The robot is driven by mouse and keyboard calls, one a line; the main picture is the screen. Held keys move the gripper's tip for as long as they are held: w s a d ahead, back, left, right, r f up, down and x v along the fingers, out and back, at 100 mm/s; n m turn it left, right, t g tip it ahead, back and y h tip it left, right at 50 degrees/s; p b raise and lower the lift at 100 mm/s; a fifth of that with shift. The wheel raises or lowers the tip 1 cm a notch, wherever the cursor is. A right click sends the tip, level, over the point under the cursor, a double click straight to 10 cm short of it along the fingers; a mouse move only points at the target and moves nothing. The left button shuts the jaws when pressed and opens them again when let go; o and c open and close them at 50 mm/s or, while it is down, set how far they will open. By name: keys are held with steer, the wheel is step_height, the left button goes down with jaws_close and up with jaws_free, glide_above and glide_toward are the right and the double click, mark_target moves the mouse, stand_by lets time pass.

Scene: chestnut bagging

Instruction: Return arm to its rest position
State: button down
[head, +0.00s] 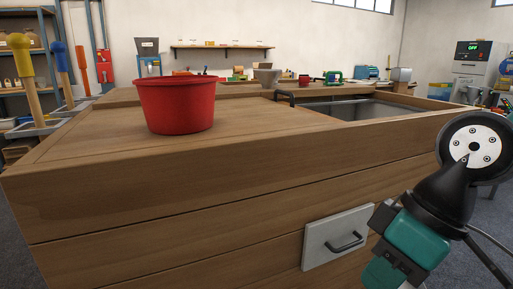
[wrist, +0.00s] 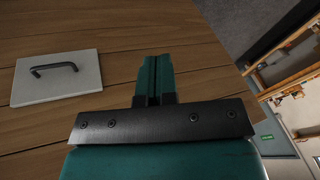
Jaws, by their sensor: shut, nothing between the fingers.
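My gripper (wrist: 157,75) is shut and empty in the wrist view, its two green fingers together in front of the wooden side of the counter. In the head view, my black and green arm stands at the right, in front of the wooden counter (head: 180,215); the fingertips are not clear there. A pale panel with a dark handle (head: 337,238) is on the counter's front, left of my arm. The same panel (wrist: 35,90) shows at the left in the wrist view, apart from my fingers.
A red bucket (head: 177,106) stands on the counter top. A metal-lined opening (head: 350,108) is sunk into the counter at the back right. Upright tools with yellow and blue handles (head: 60,58) stand at the left. Dark floor (wrist: 235,30) lies beyond the counter edge.

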steer(key=s+r+m+p, duration=0.2)
steer(key=s, duration=0.3)
step_height(320, 180, up, 18)
steer(key=p, duration=1.8)
steer(key=shift+w+a, duration=0.2)
steer(key=shift+w, duration=0.2)
